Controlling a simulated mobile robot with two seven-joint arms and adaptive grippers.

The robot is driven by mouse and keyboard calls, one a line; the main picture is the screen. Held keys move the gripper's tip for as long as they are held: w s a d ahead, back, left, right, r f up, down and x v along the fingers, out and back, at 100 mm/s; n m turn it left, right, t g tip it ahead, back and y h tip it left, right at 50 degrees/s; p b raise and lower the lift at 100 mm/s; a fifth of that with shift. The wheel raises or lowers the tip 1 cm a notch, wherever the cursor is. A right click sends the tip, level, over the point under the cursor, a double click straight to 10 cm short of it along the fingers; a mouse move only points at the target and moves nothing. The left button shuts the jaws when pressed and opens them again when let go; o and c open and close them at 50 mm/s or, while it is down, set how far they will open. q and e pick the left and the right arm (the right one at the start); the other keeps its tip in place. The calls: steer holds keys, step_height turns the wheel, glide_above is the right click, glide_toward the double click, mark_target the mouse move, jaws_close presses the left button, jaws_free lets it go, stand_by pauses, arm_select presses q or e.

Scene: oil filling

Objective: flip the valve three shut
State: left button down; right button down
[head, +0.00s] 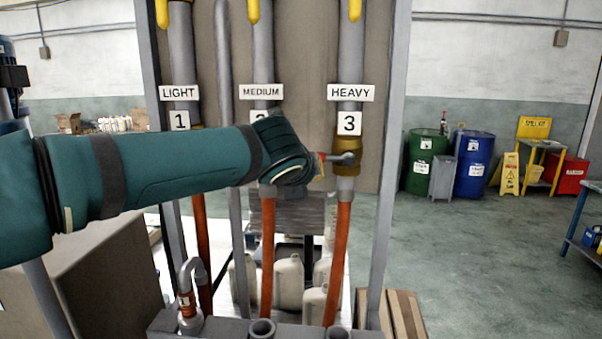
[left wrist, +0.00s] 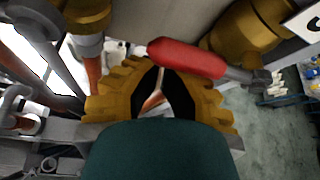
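Valve three has a brass body (head: 347,152) on the right pipe, under the HEAVY and "3" labels. Its lever (head: 343,159) lies roughly level, across the pipe, with its red grip (head: 321,157) toward the left, partly hidden by my wrist. In the left wrist view the red grip (left wrist: 188,58) lies just beyond and right of my left gripper (left wrist: 161,70). The toothed yellow fingers come together at their tips, close to the grip's left end. Nothing shows held between them; whether they touch the grip is unclear. My right gripper is out of view.
My left arm crosses in front of valves one and two. Pipes labelled LIGHT (head: 179,93) and MEDIUM (head: 261,92) stand left of HEAVY (head: 351,93). A grey frame post (head: 392,150) stands right of valve three. Orange hoses (head: 338,260) hang below. Open floor lies right.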

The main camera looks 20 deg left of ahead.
arm_select(q)
steer(key=shift+r, duration=0.55)
step_height(320, 180, down, 5)
steer(key=b, duration=0.3)
steer(key=d+v, duration=0.1)
steer(key=v, duration=0.8)
steer(key=shift+r, duration=0.25)
steer(key=shift+w+a, duration=0.1)
